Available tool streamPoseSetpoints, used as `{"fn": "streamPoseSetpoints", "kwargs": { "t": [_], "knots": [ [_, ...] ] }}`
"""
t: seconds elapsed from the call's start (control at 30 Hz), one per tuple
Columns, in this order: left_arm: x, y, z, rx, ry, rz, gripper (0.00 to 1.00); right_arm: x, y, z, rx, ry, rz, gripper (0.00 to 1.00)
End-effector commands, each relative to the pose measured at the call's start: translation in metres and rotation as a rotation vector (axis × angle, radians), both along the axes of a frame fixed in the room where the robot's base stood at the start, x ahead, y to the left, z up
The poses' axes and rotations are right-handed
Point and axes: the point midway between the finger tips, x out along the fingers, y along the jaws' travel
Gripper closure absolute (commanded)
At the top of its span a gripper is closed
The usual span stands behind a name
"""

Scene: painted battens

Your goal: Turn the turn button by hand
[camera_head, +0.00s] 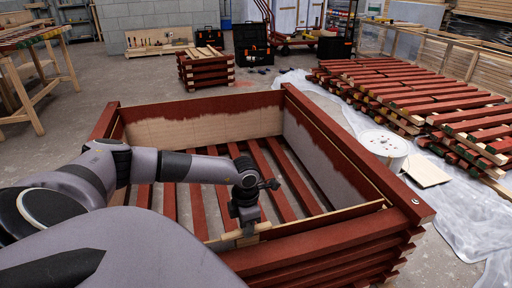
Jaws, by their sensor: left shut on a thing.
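The turn button (232,238) is a short pale wooden piece at the near edge of a red slatted crate (330,240). My left gripper (249,229) reaches down onto it from above and is shut on it. The fingers cover part of the button, so its pivot and exact angle cannot be made out. My left arm crosses the crate's left side and open top. My right gripper is not in view.
Stacks of red battens (430,100) lie on a plastic sheet (460,215) to the right, beside a white round container (384,142). A smaller stack (205,72) and black cases (252,45) stand behind. A wooden workbench (30,75) is at left.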

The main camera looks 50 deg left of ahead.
Motion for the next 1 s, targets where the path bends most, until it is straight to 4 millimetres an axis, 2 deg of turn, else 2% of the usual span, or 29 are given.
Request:
{"fn": "streamPoseSetpoints", "kwargs": {
  "t": [0.5, 0.53, 0.6, 0.87, 1.0],
  "knots": [
    [-0.005, 0.004, 0.000, 0.000, 0.002, -0.012, 1.00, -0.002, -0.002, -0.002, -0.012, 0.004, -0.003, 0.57],
    [-0.005, 0.004, 0.000, 0.000, 0.002, -0.012, 0.73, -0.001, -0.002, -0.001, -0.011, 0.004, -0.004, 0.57],
    [-0.005, 0.004, 0.000, 0.000, 0.002, -0.012, 0.51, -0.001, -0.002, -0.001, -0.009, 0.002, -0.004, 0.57],
    [-0.004, 0.004, 0.000, 0.000, 0.001, -0.011, 0.51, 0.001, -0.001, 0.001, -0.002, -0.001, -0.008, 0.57],
    [-0.004, 0.004, 0.010, -0.001, -0.002, -0.012, 0.51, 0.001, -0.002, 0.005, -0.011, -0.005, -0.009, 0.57]
  ]
}}
